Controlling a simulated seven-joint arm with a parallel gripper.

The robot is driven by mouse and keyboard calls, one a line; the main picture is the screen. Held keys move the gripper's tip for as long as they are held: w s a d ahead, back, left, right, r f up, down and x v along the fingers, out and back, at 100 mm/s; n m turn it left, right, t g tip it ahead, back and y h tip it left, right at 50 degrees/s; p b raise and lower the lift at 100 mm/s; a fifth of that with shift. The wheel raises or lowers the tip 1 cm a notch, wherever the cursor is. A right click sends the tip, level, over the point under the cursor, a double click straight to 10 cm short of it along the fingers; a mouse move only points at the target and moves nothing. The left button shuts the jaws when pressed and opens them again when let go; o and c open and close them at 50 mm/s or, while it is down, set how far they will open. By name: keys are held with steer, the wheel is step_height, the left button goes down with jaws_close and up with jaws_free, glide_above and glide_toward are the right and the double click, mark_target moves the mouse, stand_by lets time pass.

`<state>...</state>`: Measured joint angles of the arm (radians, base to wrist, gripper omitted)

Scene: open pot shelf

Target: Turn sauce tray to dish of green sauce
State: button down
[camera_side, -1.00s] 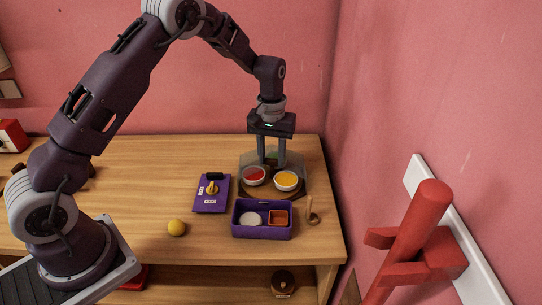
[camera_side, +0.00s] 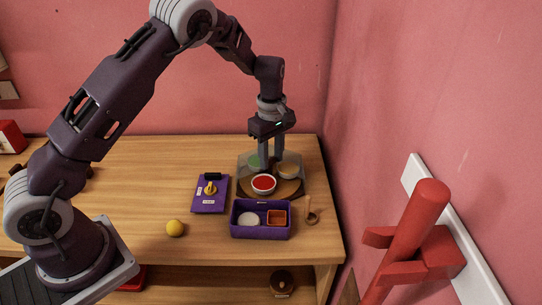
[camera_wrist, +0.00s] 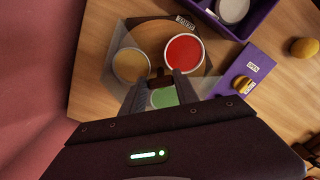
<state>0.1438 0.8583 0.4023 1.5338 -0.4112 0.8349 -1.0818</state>
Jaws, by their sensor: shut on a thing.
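The sauce tray (camera_side: 288,189) is a round brown turntable bearing three white dishes. The dish of red sauce (camera_side: 264,184) is at its front, clear of the translucent cover. The dish of yellow sauce (camera_side: 288,171) is at the right rear and the dish of green sauce (camera_side: 254,160) at the left rear, both looking dulled under the cover (camera_side: 243,170). In the wrist view the green dish (camera_wrist: 165,97) lies between my fingers. My gripper (camera_wrist: 159,80) is shut on a small dark handle (camera_wrist: 160,76) at the tray's middle.
A purple box (camera_side: 261,232) with a white dish and an orange one stands in front of the tray. A purple board (camera_side: 210,195) with a yellow knob lies to the left. A wooden utensil (camera_side: 309,212) lies right.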

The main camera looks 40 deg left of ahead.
steer(key=n, duration=0.7)
steer(key=shift+w, duration=0.25)
steer(key=n, duration=0.6)
steer(key=shift+w+a+n, duration=0.1)
steer(key=shift+a+n, duration=0.05)
steer(key=shift+n, duration=0.15)
steer(key=n, duration=0.7)
steer(key=shift+a, duration=0.15)
steer(key=n, duration=0.3)
steer(key=shift+a+n, duration=0.1)
steer(key=shift+n, duration=0.3)
steer(key=shift+r+n, duration=0.1)
steer(key=shift+n, duration=1.7)
steer(key=c, duration=0.9)
jaws_free()
